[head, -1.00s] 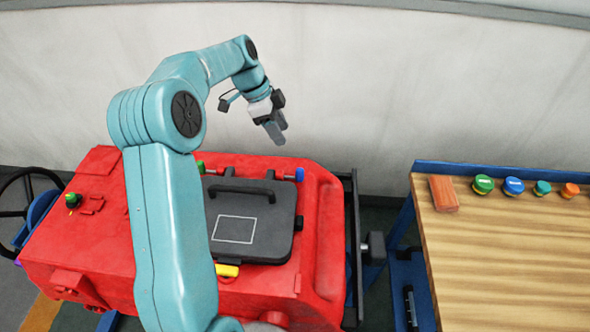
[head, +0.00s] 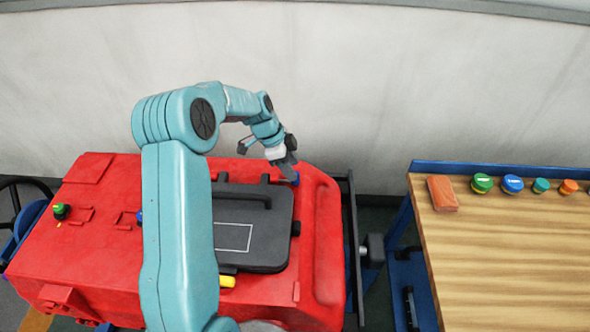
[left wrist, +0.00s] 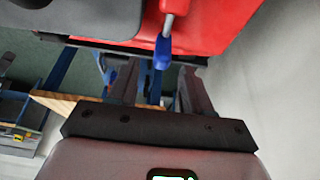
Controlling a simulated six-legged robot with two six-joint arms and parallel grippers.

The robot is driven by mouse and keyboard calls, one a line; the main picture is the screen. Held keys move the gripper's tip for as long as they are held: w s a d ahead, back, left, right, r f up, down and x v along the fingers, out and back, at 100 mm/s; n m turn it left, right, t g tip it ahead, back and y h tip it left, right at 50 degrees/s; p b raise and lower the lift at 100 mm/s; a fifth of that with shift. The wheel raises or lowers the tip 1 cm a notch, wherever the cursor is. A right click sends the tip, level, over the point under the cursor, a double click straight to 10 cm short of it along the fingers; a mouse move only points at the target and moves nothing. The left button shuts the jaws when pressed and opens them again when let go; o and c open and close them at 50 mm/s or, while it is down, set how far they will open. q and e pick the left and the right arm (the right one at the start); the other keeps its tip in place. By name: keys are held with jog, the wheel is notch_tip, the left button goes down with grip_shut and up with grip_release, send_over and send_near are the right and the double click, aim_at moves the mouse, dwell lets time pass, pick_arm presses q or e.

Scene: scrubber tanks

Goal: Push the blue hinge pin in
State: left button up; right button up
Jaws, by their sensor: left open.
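The blue hinge pin (head: 295,180) is at the back right corner of the black lid (head: 279,238) on the red tank. In the left wrist view the blue pin (left wrist: 162,53) shows as a blue knob on a grey shaft, sticking out toward my fingers. My left gripper (head: 287,168) is over the pin in the head view and partly covers it. In the left wrist view my left gripper (left wrist: 157,74) is open, with the blue end between the two finger lines. I cannot tell whether it touches. The right gripper is not in view.
The red tank (head: 100,240) carries a green knob (head: 61,211) and a yellow latch (head: 228,281). To the right is a wooden table (head: 500,270) with an orange block (head: 442,193) and several coloured knobs. A grey wall (head: 400,80) stands close behind the tank.

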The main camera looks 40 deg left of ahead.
pick_arm(q)
jog(key=shift+x, duration=1.9)
jog(key=shift+a, duration=0.1)
